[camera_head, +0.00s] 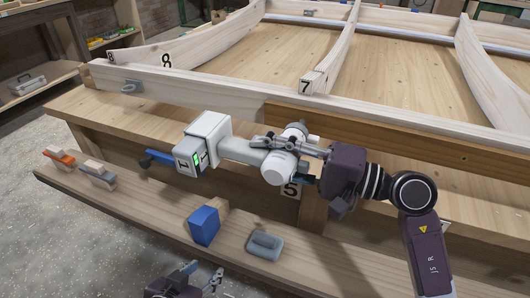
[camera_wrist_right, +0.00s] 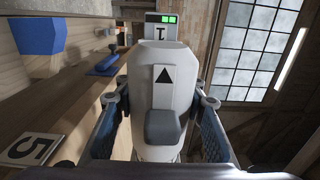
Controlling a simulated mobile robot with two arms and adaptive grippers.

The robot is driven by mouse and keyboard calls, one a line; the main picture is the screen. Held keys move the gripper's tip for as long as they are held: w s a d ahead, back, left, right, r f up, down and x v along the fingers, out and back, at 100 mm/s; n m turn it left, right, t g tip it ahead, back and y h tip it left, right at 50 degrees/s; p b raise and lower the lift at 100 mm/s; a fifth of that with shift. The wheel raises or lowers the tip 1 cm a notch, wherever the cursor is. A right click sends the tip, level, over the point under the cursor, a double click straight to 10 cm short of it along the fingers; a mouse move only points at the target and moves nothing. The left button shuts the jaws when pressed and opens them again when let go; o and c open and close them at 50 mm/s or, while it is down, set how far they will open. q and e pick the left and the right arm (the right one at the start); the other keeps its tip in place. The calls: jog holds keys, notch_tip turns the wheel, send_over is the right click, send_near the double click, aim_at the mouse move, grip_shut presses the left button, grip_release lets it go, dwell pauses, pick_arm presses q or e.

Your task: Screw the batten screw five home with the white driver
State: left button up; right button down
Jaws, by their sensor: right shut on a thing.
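The white driver (camera_head: 238,150) is held level above the front ledge of the bench, with its boxy end and lit green display to the left. My right gripper (camera_head: 297,160) is shut around its body. In the right wrist view the driver (camera_wrist_right: 165,90) lies between both fingers. Batten screw five and the driver's tip cannot be made out. My left gripper (camera_head: 203,278) is low at the bottom edge, empty, its fingers apart.
A blue block (camera_head: 204,226) and a grey tool (camera_head: 264,244) lie on the lower ledge. Orange and grey planes (camera_head: 95,172) sit at its left. A wooden frame with ribs marked 7 (camera_head: 314,84) and 8 (camera_head: 150,60) stands behind on the bench.

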aim_at(275, 188)
pick_arm(q)
jog(key=shift+w+d+r+t, duration=0.2)
jog(key=shift+w+r+t, duration=0.2)
jog(key=shift+w+r, duration=0.15)
pick_arm(e)
jog(key=shift+w+r, duration=0.15)
jog(key=shift+r, duration=0.1)
dwell(1.0)
